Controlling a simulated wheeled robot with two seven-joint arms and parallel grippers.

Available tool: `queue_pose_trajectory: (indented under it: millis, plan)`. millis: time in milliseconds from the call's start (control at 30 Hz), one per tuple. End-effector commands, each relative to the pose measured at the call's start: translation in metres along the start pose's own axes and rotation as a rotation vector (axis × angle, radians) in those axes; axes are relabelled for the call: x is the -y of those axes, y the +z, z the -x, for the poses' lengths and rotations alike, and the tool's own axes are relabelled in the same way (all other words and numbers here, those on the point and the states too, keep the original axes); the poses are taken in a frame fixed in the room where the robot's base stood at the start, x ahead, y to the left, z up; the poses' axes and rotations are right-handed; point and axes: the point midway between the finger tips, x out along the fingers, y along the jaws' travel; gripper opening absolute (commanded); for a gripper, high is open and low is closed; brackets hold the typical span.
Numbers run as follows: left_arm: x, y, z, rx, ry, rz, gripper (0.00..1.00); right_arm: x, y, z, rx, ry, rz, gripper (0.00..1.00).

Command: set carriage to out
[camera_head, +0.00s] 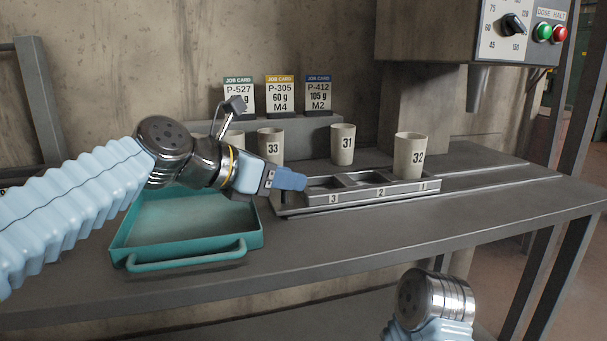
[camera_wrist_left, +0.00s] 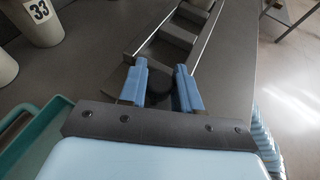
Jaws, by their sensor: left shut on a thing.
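The carriage (camera_head: 345,197) is a grey metal tray with pockets numbered 3, 2 and 1 from left to right, set on a rail on the bench. Pockets 3 and 2 look empty. Cup 32 (camera_head: 409,158) stands upright at pocket 1. My left gripper (camera_head: 300,182) is at the carriage's left end. In the left wrist view its blue fingers (camera_wrist_left: 161,72) are shut on a dark grip (camera_wrist_left: 160,80) at the near end of the carriage (camera_wrist_left: 172,40). The fingers partly hide this grip. My right gripper is out of view; only part of that arm shows at the bottom.
Cup 33 (camera_head: 271,146) and cup 31 (camera_head: 342,146) stand behind the rail. A teal tray (camera_head: 187,254) lies left, below my left arm. Job cards (camera_head: 280,94) stand at the back. A control box (camera_head: 500,30) hangs upper right.

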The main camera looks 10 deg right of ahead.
Motion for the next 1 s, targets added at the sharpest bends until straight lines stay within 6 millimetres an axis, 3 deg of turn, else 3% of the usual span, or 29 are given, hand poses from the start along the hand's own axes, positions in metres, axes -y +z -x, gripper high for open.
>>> queue_pose_trajectory:
  millis: [267, 300, 433, 767, 867, 1000]
  plan:
    - [-0.003, -0.002, 0.004, -0.002, 0.003, 0.000, 0.00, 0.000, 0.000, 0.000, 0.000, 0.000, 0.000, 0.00]
    - [-0.003, -0.002, 0.004, -0.002, 0.003, 0.000, 0.37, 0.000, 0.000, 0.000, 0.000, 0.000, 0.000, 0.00]
    - [-0.003, -0.002, 0.004, -0.001, 0.003, 0.000, 0.55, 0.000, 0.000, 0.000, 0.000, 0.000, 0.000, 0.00]
    - [-0.002, -0.001, 0.008, 0.000, 0.003, 0.000, 0.55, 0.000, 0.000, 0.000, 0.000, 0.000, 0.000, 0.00]
    - [-0.003, 0.000, 0.021, 0.002, 0.004, 0.000, 0.55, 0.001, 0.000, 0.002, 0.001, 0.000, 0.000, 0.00]
    - [-0.003, 0.001, 0.053, 0.003, 0.005, 0.000, 0.55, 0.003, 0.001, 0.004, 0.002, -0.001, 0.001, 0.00]
